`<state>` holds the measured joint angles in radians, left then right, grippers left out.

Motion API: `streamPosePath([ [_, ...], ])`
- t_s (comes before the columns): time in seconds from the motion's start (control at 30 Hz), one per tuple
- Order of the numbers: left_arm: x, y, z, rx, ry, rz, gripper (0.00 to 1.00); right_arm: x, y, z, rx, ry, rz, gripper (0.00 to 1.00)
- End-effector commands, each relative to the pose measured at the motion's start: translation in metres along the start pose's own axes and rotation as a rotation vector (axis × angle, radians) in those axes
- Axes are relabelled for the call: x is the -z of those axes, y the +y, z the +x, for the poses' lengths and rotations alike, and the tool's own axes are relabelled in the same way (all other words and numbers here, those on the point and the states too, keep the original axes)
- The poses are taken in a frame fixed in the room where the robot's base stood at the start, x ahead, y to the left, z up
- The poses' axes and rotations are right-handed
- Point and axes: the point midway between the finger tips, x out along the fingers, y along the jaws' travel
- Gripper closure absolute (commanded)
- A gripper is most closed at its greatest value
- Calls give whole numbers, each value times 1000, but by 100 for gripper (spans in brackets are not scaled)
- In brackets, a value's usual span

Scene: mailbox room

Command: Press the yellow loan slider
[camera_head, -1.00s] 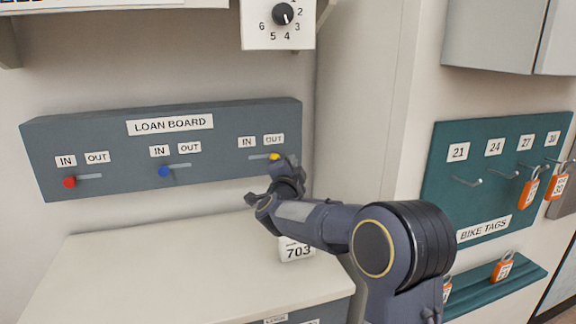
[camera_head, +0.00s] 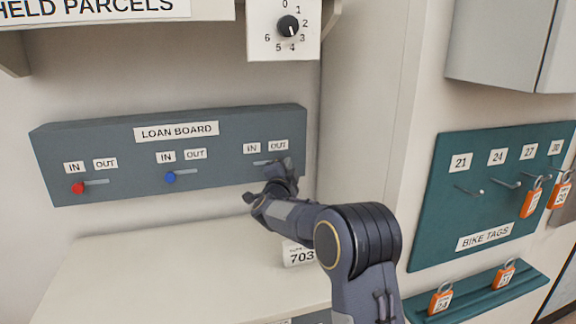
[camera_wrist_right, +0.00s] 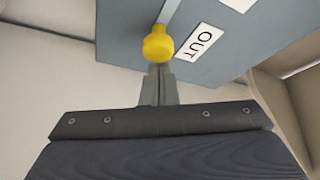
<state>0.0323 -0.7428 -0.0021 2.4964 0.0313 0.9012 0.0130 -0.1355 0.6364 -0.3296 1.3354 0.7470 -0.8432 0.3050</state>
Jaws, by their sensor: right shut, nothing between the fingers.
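The yellow slider (camera_wrist_right: 158,43) shows in the right wrist view, close by the OUT label (camera_wrist_right: 203,43) on the grey loan board (camera_head: 120,180). My right gripper (camera_wrist_right: 158,72) is shut and empty, its fingertips right at the yellow knob; whether they touch it I cannot tell. In the head view my right gripper (camera_head: 278,172) is at the right end of the board, below the OUT label, and hides the yellow knob. Part of that slot (camera_head: 262,163) shows to its left. My left gripper is not in view.
A red slider (camera_head: 78,188) and a blue slider (camera_head: 171,177) sit at the IN ends of their slots. A pale counter (camera_head: 180,270) lies below the board. A teal bike-tag board (camera_head: 440,210) with orange padlocks is at right. A numbered dial (camera_head: 288,27) hangs above.

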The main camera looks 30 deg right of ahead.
Motion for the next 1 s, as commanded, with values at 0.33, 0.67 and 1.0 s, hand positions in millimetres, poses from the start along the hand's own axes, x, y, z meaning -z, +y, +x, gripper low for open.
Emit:
streamPosePath([
  [0.33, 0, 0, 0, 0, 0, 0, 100, -50, -28, -28, 2, -5, 1, 100],
  [0.67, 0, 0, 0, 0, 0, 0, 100, -60, -34, -34, 0, -2, 0, 100],
  [1.0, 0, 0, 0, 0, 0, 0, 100, -46, -33, -27, 0, 0, 1, 100],
])
